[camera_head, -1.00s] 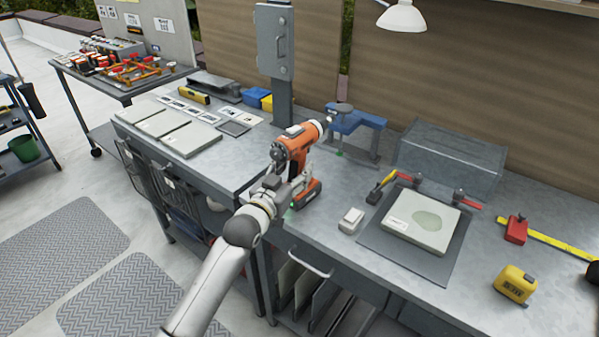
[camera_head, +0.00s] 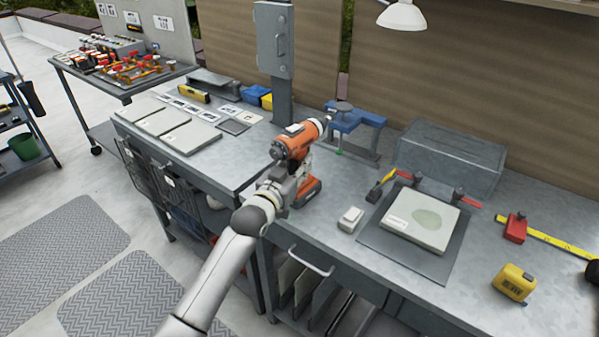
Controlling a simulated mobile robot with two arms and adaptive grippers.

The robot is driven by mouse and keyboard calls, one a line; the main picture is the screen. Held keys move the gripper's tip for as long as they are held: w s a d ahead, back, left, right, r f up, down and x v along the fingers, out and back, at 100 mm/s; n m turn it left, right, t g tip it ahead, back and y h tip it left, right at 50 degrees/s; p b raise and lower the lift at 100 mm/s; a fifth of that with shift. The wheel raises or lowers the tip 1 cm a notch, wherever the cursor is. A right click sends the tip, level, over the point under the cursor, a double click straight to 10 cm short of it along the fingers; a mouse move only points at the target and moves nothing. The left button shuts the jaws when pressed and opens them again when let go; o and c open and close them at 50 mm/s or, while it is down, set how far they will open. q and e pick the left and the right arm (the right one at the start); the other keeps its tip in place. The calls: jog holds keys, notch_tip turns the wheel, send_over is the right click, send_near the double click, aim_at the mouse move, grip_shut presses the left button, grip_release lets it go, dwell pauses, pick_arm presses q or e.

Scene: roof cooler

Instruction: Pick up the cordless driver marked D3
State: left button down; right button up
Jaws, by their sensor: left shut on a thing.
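An orange and black cordless driver (camera_head: 300,140) stands upright at the middle of the workbench, in front of the blue vise. Its chuck points up and to the right, toward the vise. My left gripper (camera_head: 291,172) is shut on the driver around its grip, and the fingers partly hide the handle. The driver's battery base shows low at the right of the gripper, at or just above the bench top. No D3 mark can be read on it at this size. My right gripper is not in view.
The blue vise (camera_head: 352,128) stands close behind the driver. To the right are a small white box (camera_head: 350,219), a grey mat (camera_head: 376,237) with a pale panel (camera_head: 421,220), a grey metal box (camera_head: 450,160) and a yellow tape measure (camera_head: 513,283). Flat panels (camera_head: 190,137) lie to the left.

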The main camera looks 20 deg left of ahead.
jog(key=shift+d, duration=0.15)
pick_arm(q)
jog(key=shift+w+r, duration=0.1)
jog(key=shift+r, duration=0.2)
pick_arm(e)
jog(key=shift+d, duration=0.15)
